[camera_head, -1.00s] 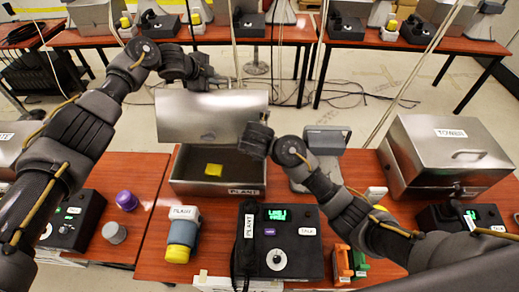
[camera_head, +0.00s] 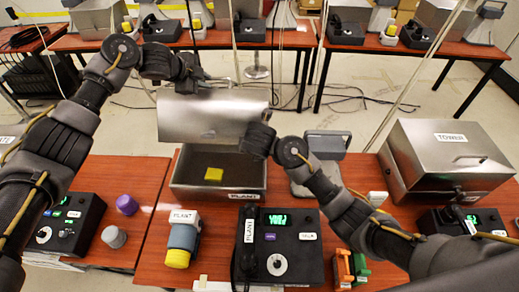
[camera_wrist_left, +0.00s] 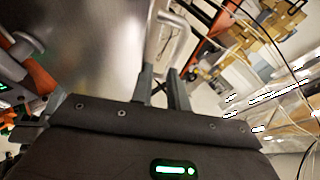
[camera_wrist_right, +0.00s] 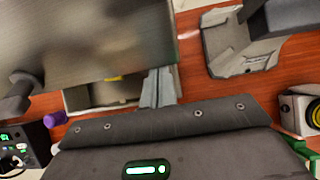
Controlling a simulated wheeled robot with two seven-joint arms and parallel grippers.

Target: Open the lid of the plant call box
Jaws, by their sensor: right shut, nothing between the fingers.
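The plant call box (camera_head: 180,190) is a metal case with a PLANT label, standing at the middle of the near table. Its lid (camera_head: 200,115) is tilted up, and a yellow block (camera_head: 214,174) shows inside. My left gripper (camera_head: 203,84) is at the lid's top edge, partly hidden behind it. In the left wrist view its fingers (camera_wrist_left: 162,88) are apart, close to a bar handle (camera_wrist_left: 178,40); whether they touch it I cannot tell. My right gripper (camera_head: 246,152) is by the lid's lower right corner; its fingers (camera_wrist_right: 158,88) are together and empty in the right wrist view.
A black PLANT phone (camera_head: 280,245) and a blue-grey PLANT device with a yellow end (camera_head: 182,243) stand in front. A grey stand (camera_head: 325,165) is right of the box. A closed TOWER box (camera_head: 450,150) stands further right. Cables hang behind the table.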

